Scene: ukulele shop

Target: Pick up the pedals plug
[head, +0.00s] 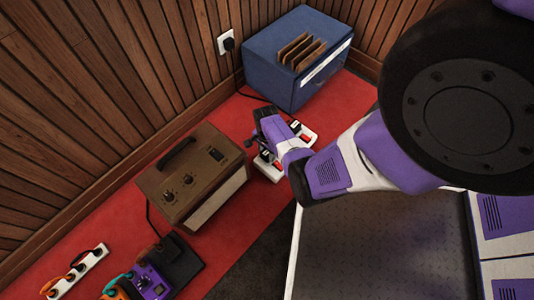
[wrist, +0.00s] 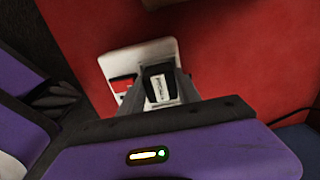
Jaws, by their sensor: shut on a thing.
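My gripper (head: 264,150) is over a white power strip (head: 269,173) on the red carpet, hiding the strip's middle in the head view. In the wrist view, my gripper (wrist: 160,90) is shut on a black plug with a white label (wrist: 158,88). The label's writing is too small to read, so I cannot tell that it is the pedals plug. The strip's end (wrist: 140,58) and a red switch (wrist: 122,84) show beside the plug. I cannot tell whether the plug is seated or lifted.
A brown amplifier (head: 182,178) stands left of the strip and a blue box with brown dividers (head: 296,60) stands behind it. A wall outlet (head: 227,42) holds a black plug. Pedals (head: 152,283) and another white strip (head: 92,265) lie front left.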

